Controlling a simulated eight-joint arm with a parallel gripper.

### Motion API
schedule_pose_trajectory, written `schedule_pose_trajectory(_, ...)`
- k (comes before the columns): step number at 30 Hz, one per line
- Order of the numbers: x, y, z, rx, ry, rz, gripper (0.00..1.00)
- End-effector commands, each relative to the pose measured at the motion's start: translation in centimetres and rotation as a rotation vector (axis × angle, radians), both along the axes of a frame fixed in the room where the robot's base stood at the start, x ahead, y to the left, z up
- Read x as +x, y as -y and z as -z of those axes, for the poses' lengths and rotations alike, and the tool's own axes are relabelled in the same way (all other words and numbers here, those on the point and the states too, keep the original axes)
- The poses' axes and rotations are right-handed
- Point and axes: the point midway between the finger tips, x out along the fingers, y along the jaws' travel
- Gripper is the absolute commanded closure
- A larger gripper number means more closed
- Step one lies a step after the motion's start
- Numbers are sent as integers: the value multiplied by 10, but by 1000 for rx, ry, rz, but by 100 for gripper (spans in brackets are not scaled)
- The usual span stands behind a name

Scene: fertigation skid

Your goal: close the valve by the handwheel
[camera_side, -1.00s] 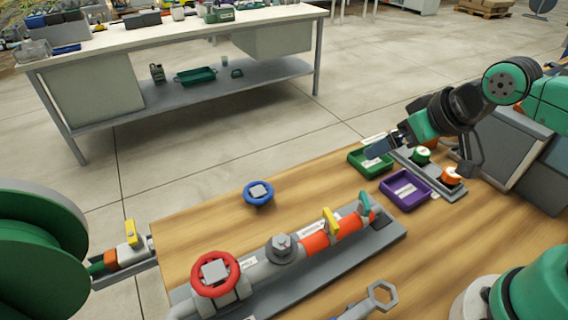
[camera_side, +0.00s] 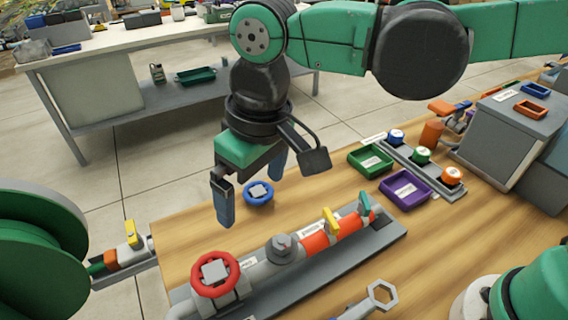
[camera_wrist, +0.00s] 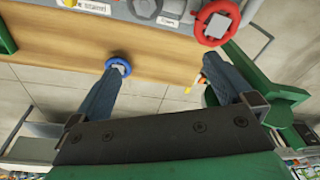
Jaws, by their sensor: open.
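The red handwheel (camera_side: 215,273) sits on the valve at the left end of the pipe assembly, with a grey square hub in its middle. A blue handwheel (camera_side: 258,193) stands apart on the table behind the pipe. My gripper (camera_side: 250,195) is open and empty, above the table near the blue handwheel and behind the red one. In the wrist view the red handwheel (camera_wrist: 215,20) is at the top, beyond the right finger. The blue handwheel (camera_wrist: 118,66) shows by the left fingertip. I cannot tell whether that finger touches it.
The pipe has a yellow lever (camera_side: 330,221) and a teal lever (camera_side: 365,203). A wrench (camera_side: 370,300) lies in front. Green (camera_side: 371,160) and purple (camera_side: 405,188) trays and a button strip are at the right. A green hose reel (camera_side: 40,250) stands left. Bare wood lies behind the pipe.

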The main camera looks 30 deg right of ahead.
Motion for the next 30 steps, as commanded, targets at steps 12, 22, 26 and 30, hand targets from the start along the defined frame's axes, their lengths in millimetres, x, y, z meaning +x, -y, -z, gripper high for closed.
schedule_pose_trajectory(12,-33,-69,27,-96,-101,-124,0)
schedule_pose_trajectory(22,-33,-69,67,-93,-98,-122,0)
schedule_pose_trajectory(26,-33,-68,73,-93,-98,-122,0)
schedule_pose_trajectory(30,-33,-68,74,-93,-98,-122,0)
